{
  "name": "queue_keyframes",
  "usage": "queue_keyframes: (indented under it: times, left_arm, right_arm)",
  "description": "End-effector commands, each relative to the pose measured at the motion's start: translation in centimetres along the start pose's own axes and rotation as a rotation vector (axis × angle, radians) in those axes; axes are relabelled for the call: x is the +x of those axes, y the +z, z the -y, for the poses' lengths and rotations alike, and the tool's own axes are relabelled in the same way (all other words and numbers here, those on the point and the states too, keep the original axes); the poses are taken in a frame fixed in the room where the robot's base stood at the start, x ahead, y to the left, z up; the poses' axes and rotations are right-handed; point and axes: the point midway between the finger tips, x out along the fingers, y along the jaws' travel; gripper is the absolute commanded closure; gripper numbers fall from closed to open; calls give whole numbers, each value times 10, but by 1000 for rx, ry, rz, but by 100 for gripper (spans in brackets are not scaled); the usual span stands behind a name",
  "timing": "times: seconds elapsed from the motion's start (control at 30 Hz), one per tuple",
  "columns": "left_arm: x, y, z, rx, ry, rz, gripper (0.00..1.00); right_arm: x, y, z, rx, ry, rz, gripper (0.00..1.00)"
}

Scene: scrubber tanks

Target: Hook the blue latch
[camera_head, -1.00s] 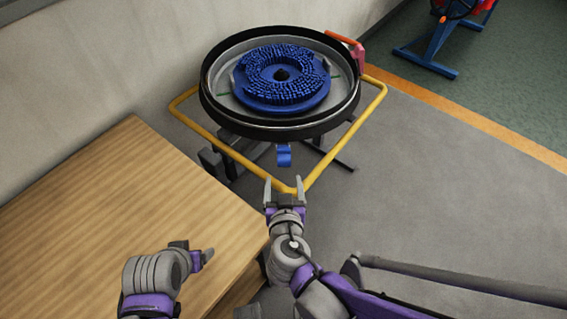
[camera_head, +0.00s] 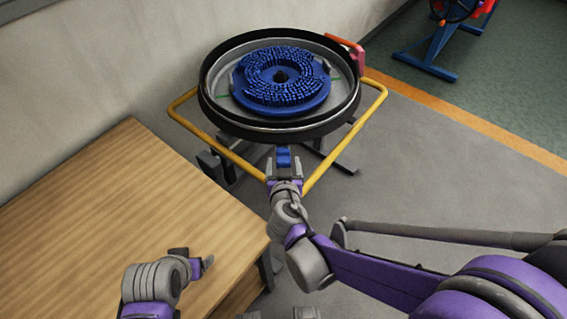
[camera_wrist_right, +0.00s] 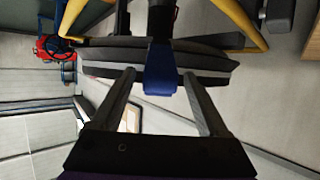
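The blue latch (camera_head: 284,157) hangs from the front of the round black-rimmed scrubber tank (camera_head: 225,122). In the right wrist view the latch (camera_wrist_right: 160,70) shows between the two fingers, with a gap on each side. My right gripper (camera_head: 284,164) is open, its fingers on either side of the latch. It also shows open in the right wrist view (camera_wrist_right: 160,84). Whether a finger touches the latch cannot be told. My left gripper (camera_head: 202,262) is over the wooden table, seen from the side, and its opening cannot be made out.
A blue brush disc (camera_head: 250,90) lies inside the tank. A yellow tube frame (camera_head: 205,132) runs around the tank, and a red handle (camera_head: 357,55) is at its right. The wooden table (camera_head: 100,210) is at left. Grey floor is clear at right.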

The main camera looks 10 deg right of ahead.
Motion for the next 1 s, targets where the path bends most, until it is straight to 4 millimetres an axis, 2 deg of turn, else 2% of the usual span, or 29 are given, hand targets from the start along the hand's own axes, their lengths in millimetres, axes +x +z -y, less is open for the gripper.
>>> queue_keyframes:
  times: [0.03, 0.07, 0.4, 1.0]
  left_arm:
    - [0, 0, 0, 0, 0, 0, 22]
    - [0, 0, 0, 0, 0, 0, 22]
    - [0, 0, 0, 0, 0, 0, 22]
    - [0, 0, 0, 0, 0, 0, 22]
  right_arm:
    - [0, 0, 0, 0, 0, 0, 31]
    - [0, 0, 0, 0, 0, 0, 37]
    - [0, 0, 0, 0, 0, 0, 98]
    - [0, 0, 0, 0, 0, 0, 100]
